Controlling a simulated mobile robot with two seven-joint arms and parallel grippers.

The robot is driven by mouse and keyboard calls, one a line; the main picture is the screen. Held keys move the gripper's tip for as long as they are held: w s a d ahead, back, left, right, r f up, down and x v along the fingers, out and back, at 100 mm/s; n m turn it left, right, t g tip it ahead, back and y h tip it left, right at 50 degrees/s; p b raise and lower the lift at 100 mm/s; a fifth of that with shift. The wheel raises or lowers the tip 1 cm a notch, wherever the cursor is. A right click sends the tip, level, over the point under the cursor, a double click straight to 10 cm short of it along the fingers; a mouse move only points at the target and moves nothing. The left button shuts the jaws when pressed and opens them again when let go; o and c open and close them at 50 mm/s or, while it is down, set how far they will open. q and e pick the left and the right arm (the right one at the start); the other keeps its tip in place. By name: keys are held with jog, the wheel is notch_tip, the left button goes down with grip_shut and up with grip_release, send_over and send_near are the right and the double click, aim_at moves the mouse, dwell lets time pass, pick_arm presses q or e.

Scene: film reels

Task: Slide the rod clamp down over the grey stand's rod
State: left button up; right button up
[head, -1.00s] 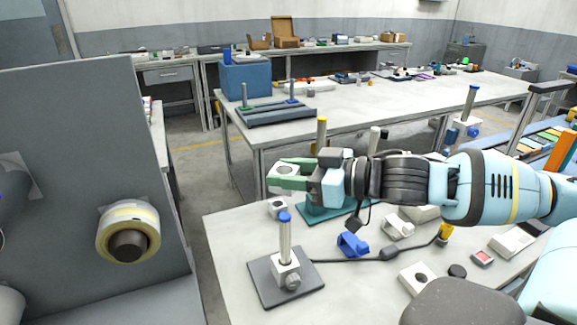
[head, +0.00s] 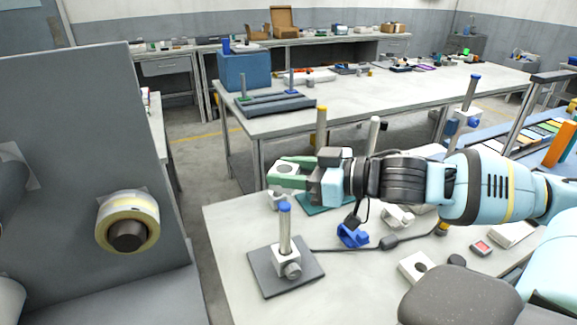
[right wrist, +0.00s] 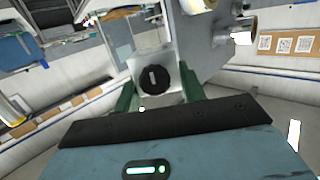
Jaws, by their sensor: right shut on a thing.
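The grey stand (head: 262,278) is on the near bench, with a flat dark base and an upright blue-tipped rod (head: 285,230). A pale block with a knob (head: 287,262) sits around the rod's foot. My right gripper (head: 286,172) is above and behind the rod's tip in the head view, its green fingers shut on the pale rod clamp. In the right wrist view the clamp (right wrist: 138,73) shows between the fingers, its black round knob facing the camera. The clamp looks apart from the rod; its bore is not clear. My left gripper is not in view.
A teal stand with a yellow-tipped rod (head: 321,125) stands behind my right gripper. A blue clamp (head: 352,235), a cable and several small parts lie to the right. A grey panel (head: 80,110) with a tape roll (head: 128,221) rises at left. The bench's front-left area is clear.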

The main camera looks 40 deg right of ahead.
aim_at(290, 207)
jog(key=shift+f, duration=0.95)
jog(key=shift+f+b, duration=0.35)
jog(key=shift+f, duration=0.4)
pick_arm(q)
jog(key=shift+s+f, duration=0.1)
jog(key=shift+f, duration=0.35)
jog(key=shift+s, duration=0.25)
pick_arm(e)
jog(key=shift+f, duration=0.15)
jog(key=shift+f, duration=0.5)
jog(key=shift+f+b, duration=0.45)
jog(key=shift+f, duration=1.15)
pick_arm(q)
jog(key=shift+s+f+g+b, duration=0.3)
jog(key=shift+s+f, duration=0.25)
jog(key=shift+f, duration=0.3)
pick_arm(e)
jog(key=shift+f, duration=0.3)
